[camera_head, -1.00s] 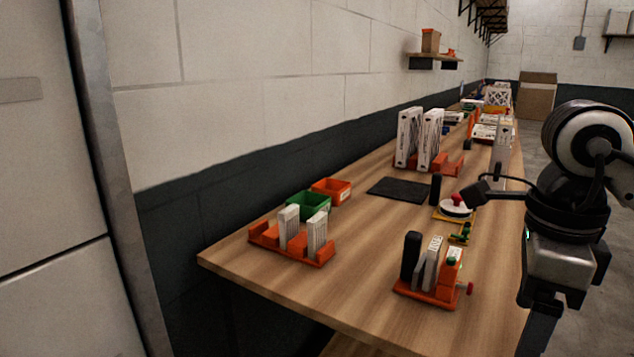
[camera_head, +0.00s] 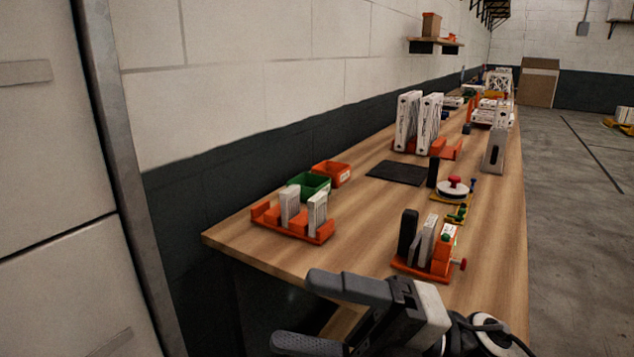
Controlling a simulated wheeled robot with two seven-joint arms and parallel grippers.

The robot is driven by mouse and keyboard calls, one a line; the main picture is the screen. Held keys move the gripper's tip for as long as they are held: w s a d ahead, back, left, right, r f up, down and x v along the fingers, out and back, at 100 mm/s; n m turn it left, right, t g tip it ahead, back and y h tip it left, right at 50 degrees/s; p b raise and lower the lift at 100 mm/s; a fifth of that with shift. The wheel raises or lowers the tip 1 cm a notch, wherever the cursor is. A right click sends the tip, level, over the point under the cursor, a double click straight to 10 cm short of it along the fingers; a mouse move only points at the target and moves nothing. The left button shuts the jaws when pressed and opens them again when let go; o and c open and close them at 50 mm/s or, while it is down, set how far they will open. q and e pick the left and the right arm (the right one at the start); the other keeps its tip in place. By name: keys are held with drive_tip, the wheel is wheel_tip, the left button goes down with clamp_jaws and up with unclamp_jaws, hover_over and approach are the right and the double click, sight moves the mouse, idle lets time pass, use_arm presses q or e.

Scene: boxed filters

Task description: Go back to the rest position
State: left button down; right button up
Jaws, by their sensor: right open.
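My right gripper (camera_head: 303,312) is at the bottom centre, with its two dark fingers pointing left. The fingers are wide apart and nothing shows between them. It appears in front of the near end of the wooden bench (camera_head: 350,230), below the orange fixture in the picture, and hides part of the bench's near edge. My right arm comes in from the bottom right. My left gripper is not in view.
An orange rack (camera_head: 300,232) with white filters stands at the bench's near left. An orange fixture (camera_head: 420,268) with upright pieces stands near the gripper. Green (camera_head: 312,182) and orange (camera_head: 332,172) bins sit by the wall.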

drive_tip(key=w+d+f+m+t+h, duration=0.45)
drive_tip(key=f+m+t+h, duration=0.4)
drive_tip(key=m, duration=0.55)
drive_tip(key=w+d+f+m+t+h, duration=0.3)
drive_tip(key=d+f+m+t+h, duration=0.2)
drive_tip(key=f+m+t, duration=0.75)
drive_tip(key=s+d+f+m+g+h, duration=0.2)
drive_tip(key=s+f+m+g, duration=0.2)
drive_tip(key=f, duration=0.3)
drive_tip(key=s+d+f+m+g+h, duration=0.3)
drive_tip(key=s+f+m+g, duration=0.1)
drive_tip(key=s+f, duration=0.3)
drive_tip(key=shift+s+f+m, duration=0.3)
drive_tip(key=shift+f+m, duration=0.3)
drive_tip(key=shift+m, duration=0.25)
